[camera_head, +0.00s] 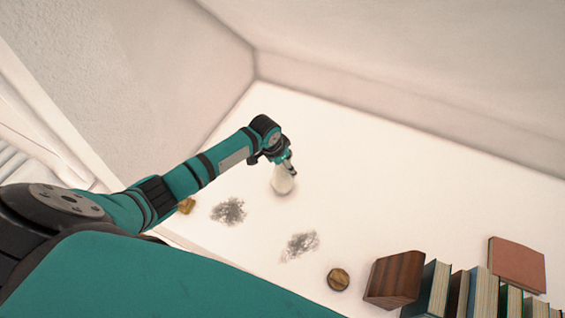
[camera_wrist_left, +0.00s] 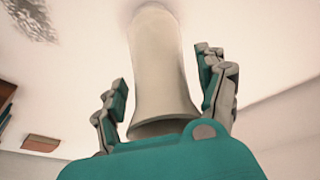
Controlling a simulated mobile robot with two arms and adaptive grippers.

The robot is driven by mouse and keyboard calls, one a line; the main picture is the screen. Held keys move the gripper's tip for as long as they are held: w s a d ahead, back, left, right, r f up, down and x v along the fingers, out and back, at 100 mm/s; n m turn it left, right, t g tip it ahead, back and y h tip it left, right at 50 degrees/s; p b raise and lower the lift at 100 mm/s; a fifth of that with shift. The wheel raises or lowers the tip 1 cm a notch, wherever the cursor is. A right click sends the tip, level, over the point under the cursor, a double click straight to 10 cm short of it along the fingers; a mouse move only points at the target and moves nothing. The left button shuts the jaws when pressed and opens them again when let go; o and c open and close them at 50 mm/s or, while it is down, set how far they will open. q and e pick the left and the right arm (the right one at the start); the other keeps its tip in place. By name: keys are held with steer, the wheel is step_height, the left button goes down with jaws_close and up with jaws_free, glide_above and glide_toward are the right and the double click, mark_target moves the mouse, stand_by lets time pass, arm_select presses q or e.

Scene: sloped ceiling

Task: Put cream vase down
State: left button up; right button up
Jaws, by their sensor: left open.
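The cream vase (camera_head: 283,181) stands on the white surface (camera_head: 335,150) in the head view, just below the end of my left arm. My left gripper (camera_head: 287,166) is at the vase's upper part. In the left wrist view the vase (camera_wrist_left: 158,70) lies between the two fingers of my left gripper (camera_wrist_left: 165,95). The fingers are spread, with gaps on both sides of the vase. Its flared mouth is nearest the wrist camera, and its far end meets the white surface. My right gripper shows in neither view.
Two dark wiry clumps (camera_head: 229,211) (camera_head: 300,245) and a round brown-gold item (camera_head: 338,279) lie nearer. A brown wooden block (camera_head: 394,279), a row of books (camera_head: 480,292) and a flat reddish book (camera_head: 517,264) are at lower right. Walls bound the back. The surface right of the vase is clear.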

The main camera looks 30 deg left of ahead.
arm_select(q)
steer(key=p+v, duration=0.2)
steer(key=v, duration=1)
steer(key=shift+r, duration=0.15)
steer(key=shift+s, duration=0.1)
